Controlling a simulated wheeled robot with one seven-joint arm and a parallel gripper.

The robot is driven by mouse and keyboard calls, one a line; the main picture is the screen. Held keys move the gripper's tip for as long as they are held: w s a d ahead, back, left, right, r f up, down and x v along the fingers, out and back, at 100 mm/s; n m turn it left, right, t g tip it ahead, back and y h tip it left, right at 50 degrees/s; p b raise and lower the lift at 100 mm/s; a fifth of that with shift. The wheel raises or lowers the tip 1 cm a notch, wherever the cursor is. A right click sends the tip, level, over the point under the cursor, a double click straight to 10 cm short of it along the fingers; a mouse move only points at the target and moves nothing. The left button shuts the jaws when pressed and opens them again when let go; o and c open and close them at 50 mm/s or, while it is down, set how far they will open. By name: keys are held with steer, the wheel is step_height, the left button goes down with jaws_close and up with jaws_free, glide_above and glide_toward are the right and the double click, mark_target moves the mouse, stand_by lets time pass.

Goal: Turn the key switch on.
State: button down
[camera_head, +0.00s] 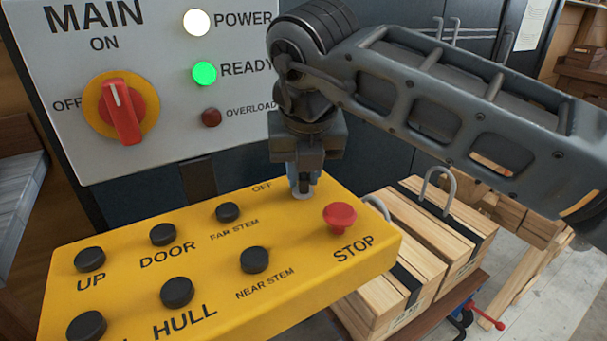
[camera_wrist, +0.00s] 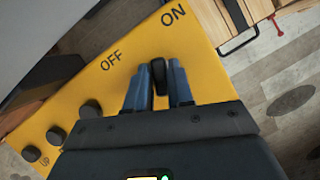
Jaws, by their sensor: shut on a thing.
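The yellow control box (camera_head: 215,260) carries the key switch. In the wrist view the key switch's black key (camera_wrist: 160,75) stands between my fingers, and the printed OFF and ON lie beyond it on the yellow face. My gripper (camera_head: 302,188) points down at the box's far edge, left of the red STOP button, and mostly hides the switch in the head view. My gripper also shows in the wrist view (camera_wrist: 162,72), shut on the key. I cannot tell which mark the key points at.
The red STOP button (camera_head: 340,217) is close by on the right. Several black buttons (camera_head: 254,260) spread over the box's left and front. Behind is a grey panel (camera_head: 165,60) with a red MAIN switch, white and green lamps lit. Wooden crates (camera_head: 425,230) stand on the right.

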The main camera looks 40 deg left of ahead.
steer(key=shift+m, duration=0.6)
steer(key=c, duration=1.1)
jaws_free()
steer(key=shift+h, duration=0.3)
steer(key=shift+b+v, duration=0.6)
steer(key=shift+v, duration=3.3)
steer(key=shift+s+f, duration=0.1)
steer(key=shift+s, duration=0.05)
